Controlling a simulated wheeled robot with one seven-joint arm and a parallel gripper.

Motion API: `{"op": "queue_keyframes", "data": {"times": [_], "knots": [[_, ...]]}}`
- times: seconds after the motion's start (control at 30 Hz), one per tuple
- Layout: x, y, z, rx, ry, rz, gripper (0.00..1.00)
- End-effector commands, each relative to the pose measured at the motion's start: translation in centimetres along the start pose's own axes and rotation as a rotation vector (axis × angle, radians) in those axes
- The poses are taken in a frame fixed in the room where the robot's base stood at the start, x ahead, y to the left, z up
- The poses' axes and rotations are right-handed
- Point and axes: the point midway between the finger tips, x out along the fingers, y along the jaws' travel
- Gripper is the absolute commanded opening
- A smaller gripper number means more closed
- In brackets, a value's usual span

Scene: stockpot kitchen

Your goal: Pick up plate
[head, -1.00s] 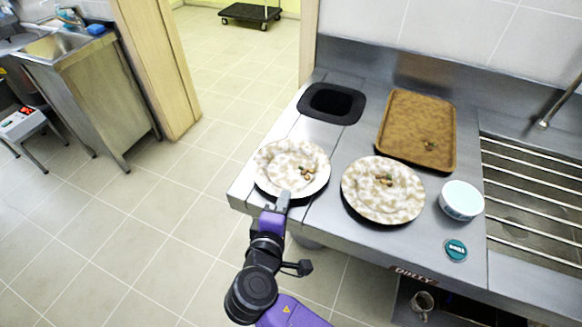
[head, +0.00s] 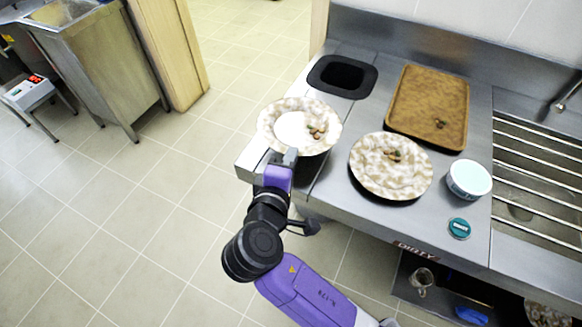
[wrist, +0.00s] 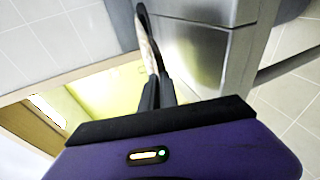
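The left plate (head: 291,131), cream with a brown mottled pattern and a white centre, has several small brown food scraps (head: 317,131) on it. My gripper (head: 283,157) is at its near rim, with the fingers closed on the rim. The plate appears raised a little above the counter's left corner. In the wrist view the thin plate edge (wrist: 147,42) shows between the dark fingers (wrist: 152,50). A second mottled plate (head: 391,172) with scraps rests on the counter to the right.
The steel counter (head: 330,190) also holds a black-rimmed square opening (head: 342,77), a brown tray (head: 428,100), a white-blue bowl (head: 469,180) and a teal round item (head: 459,228). A barred sink (head: 540,190) is at right. A mug (head: 421,280) stands below. Open floor lies left.

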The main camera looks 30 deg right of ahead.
Motion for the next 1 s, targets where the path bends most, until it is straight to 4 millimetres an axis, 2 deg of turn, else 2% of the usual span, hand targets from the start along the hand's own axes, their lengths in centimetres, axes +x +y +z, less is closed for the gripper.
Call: {"op": "queue_keyframes", "data": {"times": [0.03, 0.2, 0.4, 0.5, 0.7, 1.0], "knots": [[-0.5, 1.8, -0.1, 0.009, 0.001, 0.004, 0.00], [-1.9, 6.4, -0.1, 0.010, 0.000, 0.005, 0.00], [-3.2, 10.7, -0.2, 0.006, 0.001, 0.004, 0.00], [-3.7, 12.1, -0.1, 0.006, 0.000, 0.003, 0.00], [-4.1, 13.5, -0.1, 0.002, -0.001, 0.002, 0.00], [-4.2, 13.7, -0.1, 0.001, -0.001, 0.002, 0.00]]}}
